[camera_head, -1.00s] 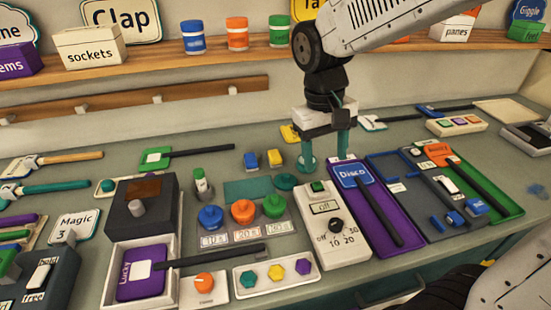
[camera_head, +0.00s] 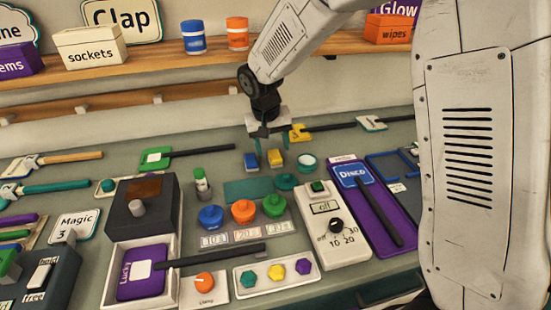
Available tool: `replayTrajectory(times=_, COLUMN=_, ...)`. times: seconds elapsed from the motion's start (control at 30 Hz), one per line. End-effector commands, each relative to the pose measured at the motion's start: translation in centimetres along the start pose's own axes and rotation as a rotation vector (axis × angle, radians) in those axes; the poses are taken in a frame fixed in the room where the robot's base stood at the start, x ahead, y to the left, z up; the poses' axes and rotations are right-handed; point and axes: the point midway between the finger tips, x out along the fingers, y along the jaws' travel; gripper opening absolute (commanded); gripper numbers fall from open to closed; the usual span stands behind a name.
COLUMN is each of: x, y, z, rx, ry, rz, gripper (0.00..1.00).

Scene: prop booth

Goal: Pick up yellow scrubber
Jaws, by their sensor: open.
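A small yellow block, which looks like the yellow scrubber (camera_head: 275,158), lies on the grey-green counter right of a similar blue block (camera_head: 251,161). My gripper (camera_head: 271,149) is open and points down over the two blocks, its fingers spread close above or just behind them. I cannot tell its exact height or whether a finger touches a block. Nothing is held between the fingers.
A teal mat (camera_head: 248,190) and a teal round piece (camera_head: 287,181) lie in front of the blocks. A white-and-green round dish (camera_head: 308,163) stands to the right. A yellow paddle (camera_head: 299,134) with a dark handle lies behind. A shelf (camera_head: 150,54) runs above.

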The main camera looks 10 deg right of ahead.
Motion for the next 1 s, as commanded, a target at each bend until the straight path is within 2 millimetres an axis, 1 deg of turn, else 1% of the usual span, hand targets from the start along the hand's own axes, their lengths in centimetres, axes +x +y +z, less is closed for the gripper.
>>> replayTrajectory(times=0.03, x=1.0, y=0.1, z=0.1, rx=0.0, ry=-0.005, rz=0.002, gripper=0.59)
replayTrajectory(times=0.1, x=1.9, y=0.1, z=0.1, rx=-0.001, ry=-0.003, rz=0.001, gripper=0.59)
replayTrajectory(times=0.2, x=2.7, y=0.0, z=0.1, rx=-0.001, ry=-0.001, rz=0.001, gripper=0.59)
replayTrajectory(times=0.43, x=2.8, y=0.0, z=0.1, rx=-0.002, ry=0.0, rz=0.0, gripper=0.59)
replayTrajectory(times=0.47, x=2.8, y=0.0, z=0.1, rx=-0.002, ry=0.0, rz=0.0, gripper=0.56)
replayTrajectory(times=0.5, x=2.8, y=0.0, z=0.1, rx=-0.002, ry=0.0, rz=0.0, gripper=0.45)
replayTrajectory(times=0.57, x=2.8, y=0.0, z=0.1, rx=-0.002, ry=0.0, rz=0.0, gripper=0.28)
replayTrajectory(times=0.6, x=2.8, y=0.0, z=0.1, rx=-0.002, ry=-0.001, rz=0.0, gripper=0.17)
replayTrajectory(times=0.63, x=2.8, y=0.0, z=0.1, rx=-0.002, ry=-0.001, rz=0.0, gripper=0.1)
replayTrajectory(times=1.0, x=2.8, y=0.0, z=0.1, rx=-0.001, ry=-0.001, rz=0.0, gripper=0.09)
